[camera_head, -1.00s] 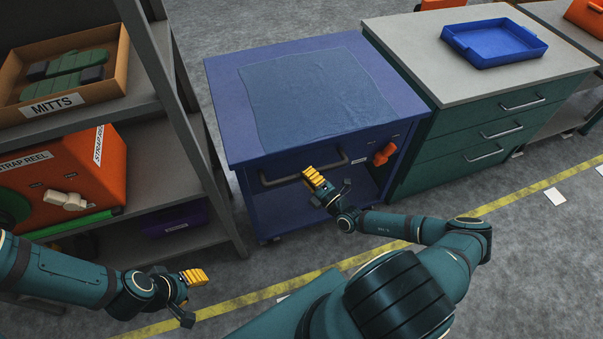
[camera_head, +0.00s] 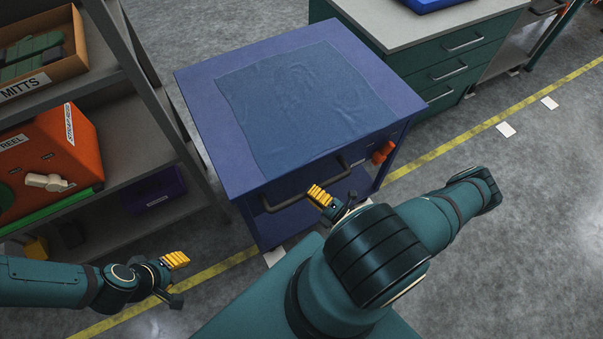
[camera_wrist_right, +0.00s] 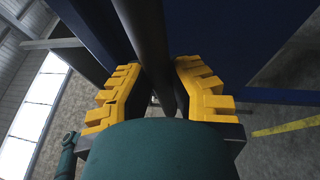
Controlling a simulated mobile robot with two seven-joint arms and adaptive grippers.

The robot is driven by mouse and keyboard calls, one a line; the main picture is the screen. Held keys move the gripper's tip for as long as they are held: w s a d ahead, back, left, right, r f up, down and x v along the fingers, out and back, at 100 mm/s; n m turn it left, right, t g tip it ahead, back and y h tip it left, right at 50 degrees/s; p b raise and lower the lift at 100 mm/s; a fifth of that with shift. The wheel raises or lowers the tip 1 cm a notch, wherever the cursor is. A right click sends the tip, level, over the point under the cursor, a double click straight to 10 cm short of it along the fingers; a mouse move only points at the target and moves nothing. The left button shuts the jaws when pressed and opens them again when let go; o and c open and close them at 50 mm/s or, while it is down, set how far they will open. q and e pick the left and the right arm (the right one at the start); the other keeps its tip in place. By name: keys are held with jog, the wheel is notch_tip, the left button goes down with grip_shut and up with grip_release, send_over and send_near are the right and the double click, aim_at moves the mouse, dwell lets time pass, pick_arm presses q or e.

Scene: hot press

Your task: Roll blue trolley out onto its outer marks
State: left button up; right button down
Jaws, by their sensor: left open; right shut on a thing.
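The blue trolley (camera_head: 200,118) stands out from the gap between shelf and cabinet, with a blue cloth (camera_head: 305,95) lying on its top. Its dark front handle (camera_head: 283,204) spans the front below the top edge. My right gripper (camera_head: 322,196) is shut on the handle; the right wrist view shows the dark bar (camera_wrist_right: 148,35) between the yellow fingers. A white floor mark (camera_head: 275,257) shows by the trolley's front left corner; other marks under it are hidden. My left gripper (camera_head: 177,279) is open and empty, at lower left.
A grey shelf (camera_head: 115,115) with a mitts box (camera_head: 25,88) and an orange strap reel (camera_head: 65,150) stands left. A green cabinet (camera_head: 440,65) stands behind right. A yellow line (camera_head: 440,150) crosses the floor. The floor at right is clear, with two white marks (camera_head: 505,129) (camera_head: 549,102).

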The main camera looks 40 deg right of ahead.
jog(key=s+a, duration=0.2)
jog(key=s, duration=0.6)
jog(key=shift+r, duration=0.15)
jog(key=c, duration=0.8)
grip_release()
jog(key=shift+c, duration=0.2)
jog(key=shift+s, duration=0.1)
jog(key=v, duration=1.2)
